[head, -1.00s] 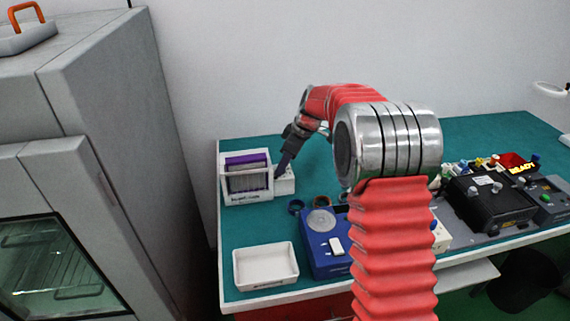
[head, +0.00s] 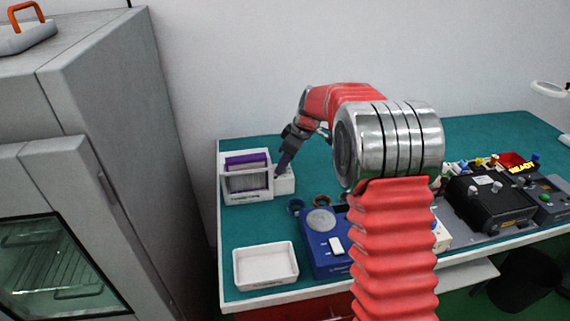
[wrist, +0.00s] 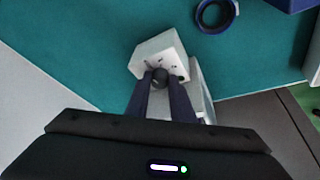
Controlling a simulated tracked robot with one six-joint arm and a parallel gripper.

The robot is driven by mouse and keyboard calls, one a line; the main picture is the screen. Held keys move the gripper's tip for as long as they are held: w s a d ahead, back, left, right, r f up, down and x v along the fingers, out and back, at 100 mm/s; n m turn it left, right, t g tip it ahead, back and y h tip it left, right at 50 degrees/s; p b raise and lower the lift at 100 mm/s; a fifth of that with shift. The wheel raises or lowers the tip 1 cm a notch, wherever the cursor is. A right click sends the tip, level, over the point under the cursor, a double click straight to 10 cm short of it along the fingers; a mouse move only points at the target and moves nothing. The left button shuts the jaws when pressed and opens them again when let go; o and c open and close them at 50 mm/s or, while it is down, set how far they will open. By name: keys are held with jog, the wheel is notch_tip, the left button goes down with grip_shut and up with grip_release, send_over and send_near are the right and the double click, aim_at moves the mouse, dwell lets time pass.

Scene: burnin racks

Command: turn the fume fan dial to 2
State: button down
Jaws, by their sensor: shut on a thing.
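The fume fan dial is a small dark round knob (wrist: 160,75) on the face of a white control box (wrist: 152,53). Small dark marks on that face are too small to read, and I cannot tell where the dial points. In the head view the white box (head: 285,186) stands right beside the fume unit (head: 235,196), a white frame with a purple panel. My gripper (wrist: 161,79) is shut on the dial, one dark finger on each side. In the head view my gripper (head: 281,170) reaches down to the box and hides the dial.
A dark blue ring (wrist: 215,14) lies near the box. A white tray (head: 265,283) and a blue device (head: 325,258) stand at the front of the teal bench. Black equipment (head: 490,205) stands at right. A grey cabinet (head: 110,130) is at left. The back of the bench is clear.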

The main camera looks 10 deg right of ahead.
jog(key=shift+m, duration=0.3)
jog(key=m, duration=0.2)
jog(key=m+t+h, duration=0.1)
jog(key=m, duration=0.1)
jog(key=shift+a+h, duration=0.15)
jog(key=shift+h, duration=0.15)
jog(key=shift+a+r+m+t+h, duration=0.15)
jog(key=shift+m+h, duration=0.3)
jog(key=shift+m, duration=0.85)
jog(key=shift+f+m+t+h, duration=0.15)
jog(key=shift+m+h, duration=0.3)
jog(key=shift+m, duration=0.85)
jog(key=shift+r, duration=0.1)
jog(key=c, duration=1.8)
grip_release()
jog(key=shift+s, duration=0.1)
jog(key=shift+v, duration=3.9)
